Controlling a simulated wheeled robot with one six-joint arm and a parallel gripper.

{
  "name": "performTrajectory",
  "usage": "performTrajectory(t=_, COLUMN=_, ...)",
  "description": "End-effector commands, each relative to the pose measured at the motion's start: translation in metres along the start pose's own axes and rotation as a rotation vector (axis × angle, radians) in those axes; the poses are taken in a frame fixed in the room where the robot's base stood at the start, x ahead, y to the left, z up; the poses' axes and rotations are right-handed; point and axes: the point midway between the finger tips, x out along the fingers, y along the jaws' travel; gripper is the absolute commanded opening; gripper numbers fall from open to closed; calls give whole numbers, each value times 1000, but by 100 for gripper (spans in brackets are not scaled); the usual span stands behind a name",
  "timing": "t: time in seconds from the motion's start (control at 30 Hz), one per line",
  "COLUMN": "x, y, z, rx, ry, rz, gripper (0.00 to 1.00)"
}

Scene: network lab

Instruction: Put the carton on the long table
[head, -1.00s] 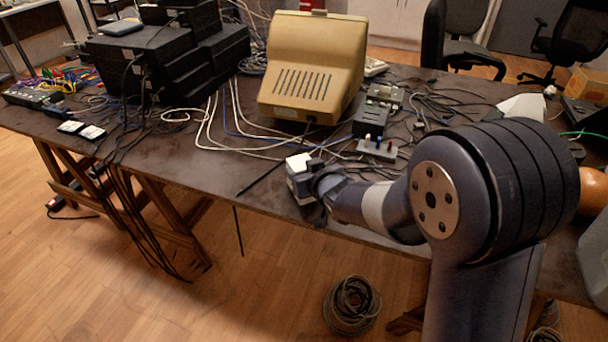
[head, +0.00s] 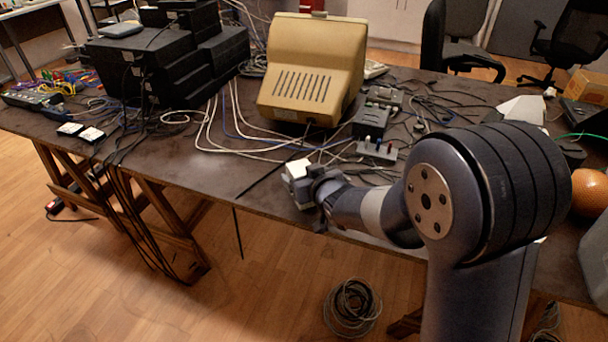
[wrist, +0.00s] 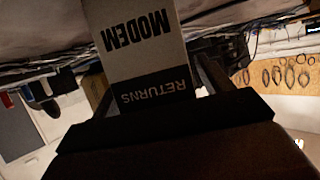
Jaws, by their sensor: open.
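The carton (head: 296,171) is a small pale box at the front edge of the long table (head: 205,178) in the head view, partly hidden by my gripper (head: 312,186). In the wrist view the carton (wrist: 148,48) shows a pale face marked MODEM and a dark band marked RETURNS, both upside down. My gripper (wrist: 155,95) is open, with its fingers on either side of the carton. Whether they touch it is unclear. The carton appears to be on the tabletop, but its underside is hidden.
A beige monitor (head: 310,70) stands behind the carton, with loose cables and a small switch box (head: 377,150) to its right. Black equipment (head: 150,65) is stacked at the left. Bare tabletop lies left of the carton. A cable coil (head: 352,306) lies on the floor.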

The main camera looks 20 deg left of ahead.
Motion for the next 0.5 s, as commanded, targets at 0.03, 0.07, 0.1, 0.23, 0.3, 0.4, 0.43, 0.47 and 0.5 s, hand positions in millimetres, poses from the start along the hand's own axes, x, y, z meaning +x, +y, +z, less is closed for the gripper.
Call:
performTrajectory(t=0.03, x=-2, y=0, z=-3, rx=0, ry=0, rz=0, gripper=74)
performTrajectory(t=0.07, x=-6, y=0, z=-2, rx=0, ry=0, rz=0, gripper=74)
performTrajectory(t=0.1, x=-10, y=0, z=-2, rx=0, ry=0, rz=0, gripper=74)
performTrajectory(t=0.23, x=-33, y=0, z=-3, rx=1, ry=1, rz=1, gripper=74)
performTrajectory(t=0.3, x=-48, y=1, z=-3, rx=-1, ry=2, rz=2, gripper=74)
performTrajectory(t=0.4, x=-68, y=0, z=-3, rx=0, ry=1, rz=2, gripper=74)
performTrajectory(t=0.43, x=-74, y=0, z=-4, rx=1, ry=2, rz=1, gripper=74)
performTrajectory(t=0.47, x=-79, y=0, z=-3, rx=0, ry=2, rz=1, gripper=74)
performTrajectory(t=0.5, x=-86, y=0, z=-3, rx=-1, ry=2, rz=1, gripper=74)
